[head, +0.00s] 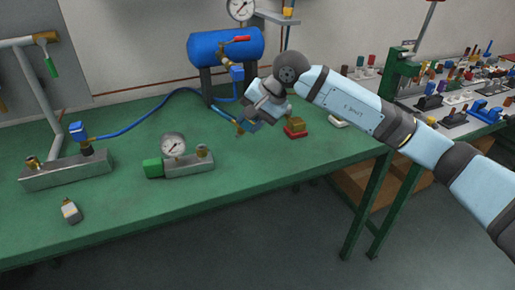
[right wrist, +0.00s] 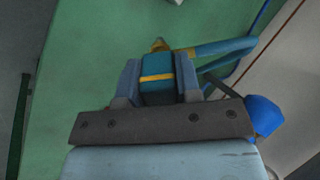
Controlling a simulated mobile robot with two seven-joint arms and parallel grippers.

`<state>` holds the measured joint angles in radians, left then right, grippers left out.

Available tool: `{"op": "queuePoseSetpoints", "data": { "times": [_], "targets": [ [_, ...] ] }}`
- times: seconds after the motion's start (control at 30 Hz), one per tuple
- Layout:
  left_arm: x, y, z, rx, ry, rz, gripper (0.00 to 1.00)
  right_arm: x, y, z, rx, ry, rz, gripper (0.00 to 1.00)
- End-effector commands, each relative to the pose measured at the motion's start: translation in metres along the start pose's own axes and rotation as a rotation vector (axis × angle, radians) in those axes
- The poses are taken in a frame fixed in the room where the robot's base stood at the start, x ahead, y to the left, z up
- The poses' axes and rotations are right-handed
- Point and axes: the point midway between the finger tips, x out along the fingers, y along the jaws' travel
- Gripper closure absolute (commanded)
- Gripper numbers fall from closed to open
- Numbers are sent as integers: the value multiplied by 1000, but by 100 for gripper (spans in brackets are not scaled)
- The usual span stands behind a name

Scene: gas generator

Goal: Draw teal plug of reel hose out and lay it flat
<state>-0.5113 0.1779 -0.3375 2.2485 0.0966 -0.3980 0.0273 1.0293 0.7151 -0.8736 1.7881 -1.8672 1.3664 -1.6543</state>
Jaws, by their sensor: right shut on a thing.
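My right gripper (head: 250,122) is low over the green bench, in front of the blue tank. In the right wrist view its two fingers (right wrist: 158,88) are shut on a teal plug (right wrist: 156,69) with a yellow band and a brass tip. The plug points away from the palm over green bench top. A blue-teal hose (right wrist: 222,48) shows just beyond the plug and runs right; how it joins the plug is unclear. In the head view a short stretch of hose (head: 222,112) shows left of the gripper, which mostly hides the plug. My left gripper is out of view.
The blue tank (head: 226,47) stands behind, with a blue hose (head: 150,107) running left to a valve block (head: 68,172). A gauge block (head: 188,163) sits front left of my gripper and a red-based brass block (head: 296,128) to its right.

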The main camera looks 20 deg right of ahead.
Motion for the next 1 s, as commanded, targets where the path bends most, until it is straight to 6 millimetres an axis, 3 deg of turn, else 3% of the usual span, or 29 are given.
{"op": "queuePoseSetpoints", "data": {
  "times": [0.03,0.1,0.4,1.0],
  "targets": [
    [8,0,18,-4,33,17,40,20,11,-2,47,33,-63,100],
    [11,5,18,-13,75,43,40,23,11,-8,116,90,-150,100],
    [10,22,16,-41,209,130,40,16,18,-29,285,290,-406,100],
    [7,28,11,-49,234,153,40,6,19,-35,313,337,-459,100]
  ]
}}
